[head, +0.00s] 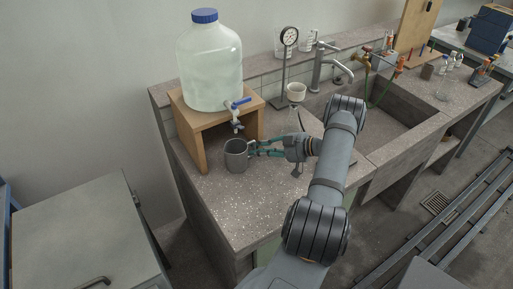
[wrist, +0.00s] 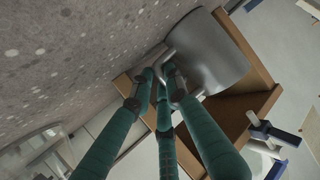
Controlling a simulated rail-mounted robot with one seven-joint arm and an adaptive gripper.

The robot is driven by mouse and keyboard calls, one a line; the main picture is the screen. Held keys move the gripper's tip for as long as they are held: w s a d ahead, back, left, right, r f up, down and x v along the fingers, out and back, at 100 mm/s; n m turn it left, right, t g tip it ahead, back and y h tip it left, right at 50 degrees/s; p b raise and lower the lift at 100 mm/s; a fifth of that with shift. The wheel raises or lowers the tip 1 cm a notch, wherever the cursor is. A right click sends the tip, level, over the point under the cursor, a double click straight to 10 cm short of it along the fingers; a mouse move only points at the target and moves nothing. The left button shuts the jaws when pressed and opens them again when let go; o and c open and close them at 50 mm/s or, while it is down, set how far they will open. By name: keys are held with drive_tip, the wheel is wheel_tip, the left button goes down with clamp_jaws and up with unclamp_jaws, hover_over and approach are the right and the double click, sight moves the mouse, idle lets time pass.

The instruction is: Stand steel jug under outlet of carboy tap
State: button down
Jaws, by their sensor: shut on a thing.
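The steel jug (head: 236,156) is a grey cylinder with an open top, upright at the front of the wooden stand. The jug fills the upper middle of the wrist view (wrist: 208,55). My gripper (head: 256,149) comes from the right and is shut on the jug's handle; its green fingers (wrist: 163,85) close around the handle in the wrist view. The carboy (head: 210,65) is clear with a blue cap and sits on the stand. Its tap (head: 237,115) has a blue lever and points down, above and slightly behind the jug. Whether the jug touches the bench is hard to tell.
The wooden stand (head: 190,135) is open at the front. A sink (head: 390,110) lies to the right. The bench front left is clear.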

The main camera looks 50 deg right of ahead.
drive_tip(key=shift+s, duration=0.1)
drive_tip(key=c, duration=1.6)
unclamp_jaws()
drive_tip(key=v, duration=1.2)
